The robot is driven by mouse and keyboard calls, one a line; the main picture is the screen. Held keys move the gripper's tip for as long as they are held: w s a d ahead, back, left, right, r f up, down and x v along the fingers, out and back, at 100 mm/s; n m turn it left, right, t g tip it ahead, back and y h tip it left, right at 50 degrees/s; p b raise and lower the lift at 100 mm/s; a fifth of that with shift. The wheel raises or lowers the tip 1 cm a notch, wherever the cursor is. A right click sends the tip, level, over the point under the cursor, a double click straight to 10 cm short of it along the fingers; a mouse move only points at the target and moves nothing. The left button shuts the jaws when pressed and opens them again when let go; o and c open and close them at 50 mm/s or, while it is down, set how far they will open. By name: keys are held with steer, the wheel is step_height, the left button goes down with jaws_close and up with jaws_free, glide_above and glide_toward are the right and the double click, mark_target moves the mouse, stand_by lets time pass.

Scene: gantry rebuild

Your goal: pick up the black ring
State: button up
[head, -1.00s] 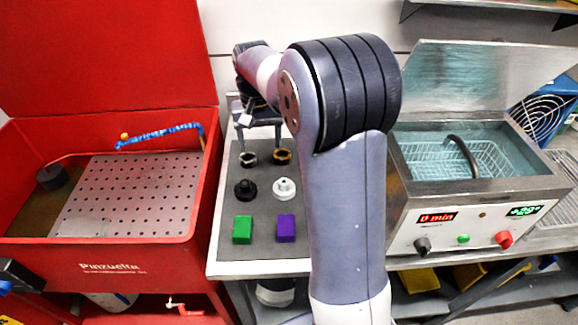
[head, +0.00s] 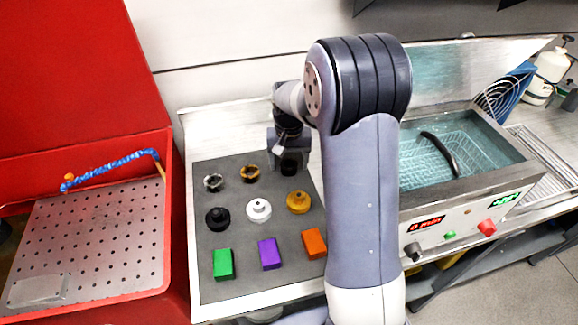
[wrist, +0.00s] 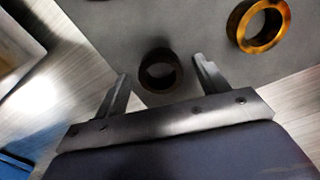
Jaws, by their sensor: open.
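The black ring (wrist: 146,72) lies flat on the grey mat (wrist: 110,30) near its corner in the wrist view. My gripper (wrist: 161,68) is open, with one finger on each side of the ring and a gap to both. Whether the fingertips are down at the ring's height I cannot tell. In the head view my wrist hangs over the back right of the mat (head: 232,286), and the black ring is hard to make out against it. An amber ring (wrist: 238,28) lies farther right in the wrist view and left of my gripper in the head view (head: 250,180).
A dark silvery ring (head: 207,184) lies at the back left of the mat. Black (head: 217,220), white (head: 259,211) and yellow (head: 299,203) knobbed parts and green, purple and orange blocks stand in front. A red basin (head: 150,250) is left, a steel bath (head: 470,190) right.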

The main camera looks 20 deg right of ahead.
steer(key=shift+c, duration=0.3)
steer(key=c, duration=1.1)
steer(key=shift+r, duration=0.1)
step_height(320, 180, up, 10)
